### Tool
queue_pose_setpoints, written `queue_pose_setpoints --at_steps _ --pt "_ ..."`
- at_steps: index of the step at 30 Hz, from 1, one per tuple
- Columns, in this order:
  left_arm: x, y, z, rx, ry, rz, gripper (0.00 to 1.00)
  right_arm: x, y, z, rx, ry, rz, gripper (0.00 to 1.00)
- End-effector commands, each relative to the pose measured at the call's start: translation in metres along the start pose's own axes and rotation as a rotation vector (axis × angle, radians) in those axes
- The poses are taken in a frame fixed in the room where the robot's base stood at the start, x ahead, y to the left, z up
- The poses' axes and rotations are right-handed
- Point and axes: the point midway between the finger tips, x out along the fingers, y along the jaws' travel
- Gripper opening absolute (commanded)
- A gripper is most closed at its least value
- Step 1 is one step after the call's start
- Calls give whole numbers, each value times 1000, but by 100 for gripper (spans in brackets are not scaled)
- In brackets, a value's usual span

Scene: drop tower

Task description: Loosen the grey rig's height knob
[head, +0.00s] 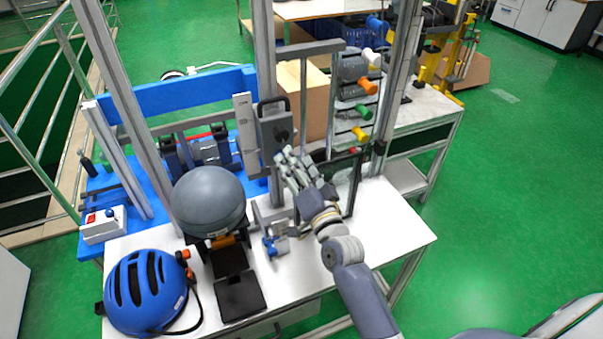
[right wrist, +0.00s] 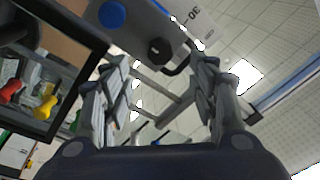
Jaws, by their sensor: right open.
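The grey rig (head: 265,60) has tall metal posts rising from a white table. A grey carriage block (head: 268,152) sits on it, with a black loop handle on top. A black knob (head: 283,132) is on the block's face; the right wrist view also shows this knob (right wrist: 158,50), beyond the fingertips. My right gripper (head: 298,162) is just below and right of the knob. Its fingers are spread and empty in the right wrist view (right wrist: 163,78), with the knob roughly between them and apart from them. My left gripper is not in view.
A grey dome (head: 208,200) stands left of the rig, with a blue helmet (head: 145,290) at the front left. A black-framed panel (head: 355,185) stands close right of my gripper. Coloured handles (head: 366,113) hang behind it. The table's front right is clear.

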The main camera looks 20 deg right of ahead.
Motion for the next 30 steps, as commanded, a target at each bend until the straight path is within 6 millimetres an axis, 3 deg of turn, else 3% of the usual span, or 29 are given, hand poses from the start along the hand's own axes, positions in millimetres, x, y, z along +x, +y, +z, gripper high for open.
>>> queue_pose_setpoints --at_steps 3,9,24,28,30 --pt "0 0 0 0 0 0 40 -19 0 0 0 0 0 54" --pt "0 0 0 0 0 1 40 -32 0 0 1 0 -1 54" --pt "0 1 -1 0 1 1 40 -33 0 0 0 -1 0 54" --pt "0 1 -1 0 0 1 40 -39 0 10 -34 -56 12 54" --pt "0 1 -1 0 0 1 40 -49 3 25 -83 -136 33 54"
